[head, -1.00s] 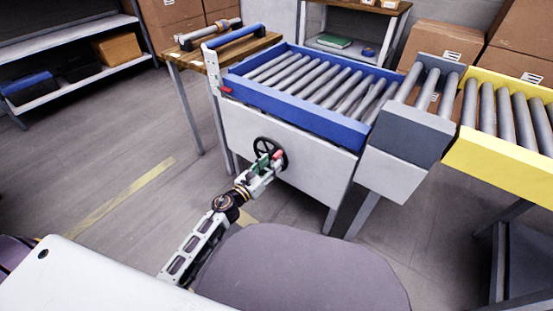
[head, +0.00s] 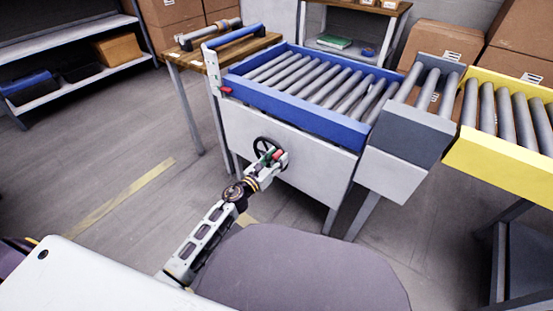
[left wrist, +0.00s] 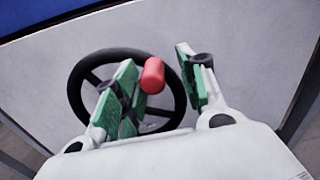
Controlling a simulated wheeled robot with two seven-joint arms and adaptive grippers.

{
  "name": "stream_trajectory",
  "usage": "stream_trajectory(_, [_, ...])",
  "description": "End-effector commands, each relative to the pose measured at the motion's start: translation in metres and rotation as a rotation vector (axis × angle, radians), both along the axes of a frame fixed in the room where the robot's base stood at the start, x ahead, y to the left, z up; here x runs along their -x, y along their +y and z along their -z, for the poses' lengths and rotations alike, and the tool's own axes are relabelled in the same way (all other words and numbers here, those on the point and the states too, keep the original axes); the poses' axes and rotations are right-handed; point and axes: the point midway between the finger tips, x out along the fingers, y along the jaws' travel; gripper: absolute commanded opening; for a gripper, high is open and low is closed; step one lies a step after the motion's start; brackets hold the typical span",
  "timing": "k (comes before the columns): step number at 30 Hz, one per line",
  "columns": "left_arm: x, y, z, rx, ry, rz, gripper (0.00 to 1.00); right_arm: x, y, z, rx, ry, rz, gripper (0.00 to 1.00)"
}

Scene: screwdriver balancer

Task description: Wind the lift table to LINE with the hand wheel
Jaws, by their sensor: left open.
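The lift table (head: 296,103) has a blue frame with grey rollers on top and a white front panel. A black hand wheel (head: 257,142) sits on that panel; it also shows in the left wrist view (left wrist: 77,92). The wheel carries a red knob (left wrist: 153,75). My left gripper (left wrist: 160,85) is open, its green-padded fingers on either side of the red knob. I cannot tell whether a pad touches the knob. In the head view the left gripper (head: 269,158) covers part of the wheel. A small red pointer (head: 225,90) is by a white post at the table's left corner. My right gripper is out of view.
A grey roller section (head: 408,132) adjoins the table's right end, then a yellow conveyor (head: 500,165). A wooden bench (head: 190,58) stands behind on the left. Shelves (head: 85,75) are at the far left. The floor left of the table is clear.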

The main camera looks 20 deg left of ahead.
Motion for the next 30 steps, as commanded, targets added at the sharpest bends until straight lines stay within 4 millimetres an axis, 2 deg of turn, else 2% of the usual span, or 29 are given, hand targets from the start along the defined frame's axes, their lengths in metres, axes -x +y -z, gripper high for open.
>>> stream_trajectory(1, [0.0001,0.0001,0.0001,0.000,0.000,0.000,0.38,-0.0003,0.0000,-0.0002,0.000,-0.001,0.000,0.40])
stream_trajectory(10, [0.0005,-0.0009,0.0000,0.000,0.000,0.002,0.00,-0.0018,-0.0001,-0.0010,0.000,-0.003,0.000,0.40])
stream_trajectory(23, [0.0011,-0.0031,-0.0018,0.017,0.004,0.009,0.00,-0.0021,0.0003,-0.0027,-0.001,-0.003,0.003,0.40])
stream_trajectory(30, [-0.0008,0.0008,-0.0087,0.087,0.029,0.010,0.00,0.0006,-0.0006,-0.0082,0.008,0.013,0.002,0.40])
